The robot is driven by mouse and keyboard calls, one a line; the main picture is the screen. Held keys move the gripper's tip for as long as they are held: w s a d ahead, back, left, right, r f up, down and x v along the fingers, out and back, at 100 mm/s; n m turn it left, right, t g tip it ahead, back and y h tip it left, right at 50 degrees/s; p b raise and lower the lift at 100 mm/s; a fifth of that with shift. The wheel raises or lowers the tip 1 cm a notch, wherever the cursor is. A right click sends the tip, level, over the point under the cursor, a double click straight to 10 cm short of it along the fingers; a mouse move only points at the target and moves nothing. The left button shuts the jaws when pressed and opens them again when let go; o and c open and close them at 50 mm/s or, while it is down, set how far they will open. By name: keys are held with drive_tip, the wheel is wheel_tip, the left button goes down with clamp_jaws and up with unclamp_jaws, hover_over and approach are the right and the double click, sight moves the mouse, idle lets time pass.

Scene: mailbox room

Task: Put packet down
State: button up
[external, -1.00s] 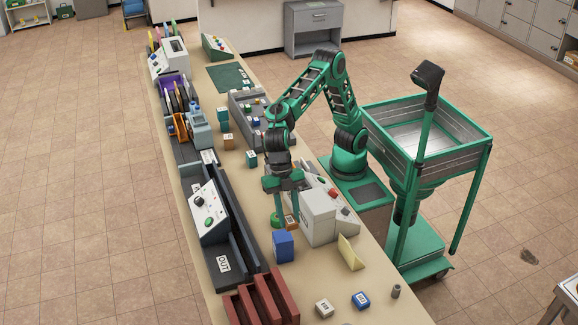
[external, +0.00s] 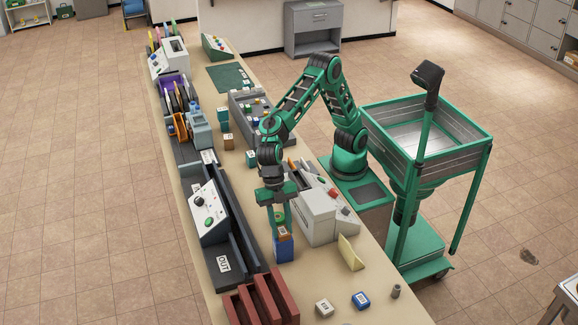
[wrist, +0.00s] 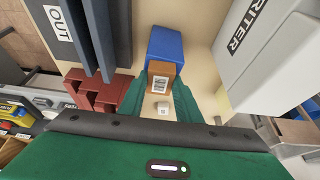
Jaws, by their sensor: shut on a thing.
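A small orange-brown packet with a white printed label (wrist: 160,83) sits between the fingers of my gripper (wrist: 160,92). It also shows as a small orange patch in the external view (external: 283,231). My gripper (external: 281,222) is shut on it and points down over the counter. A blue box (external: 284,250) stands on the counter right by the packet; in the wrist view the blue box (wrist: 166,46) lies just beyond it. I cannot tell whether the packet touches the box or hangs above it.
The grey label-writer machine (external: 318,222) stands close on the right. The dark OUT tray (external: 223,264) and the dark red rack (external: 262,300) are on the left. A white box (external: 324,308) and another blue box (external: 361,300) lie nearer. Some tan counter is bare between.

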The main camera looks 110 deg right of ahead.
drive_tip(key=o, duration=1.1)
drive_tip(key=shift+c, duration=0.2)
drive_tip(key=v, duration=1.2)
drive_tip(key=shift+r, duration=0.15)
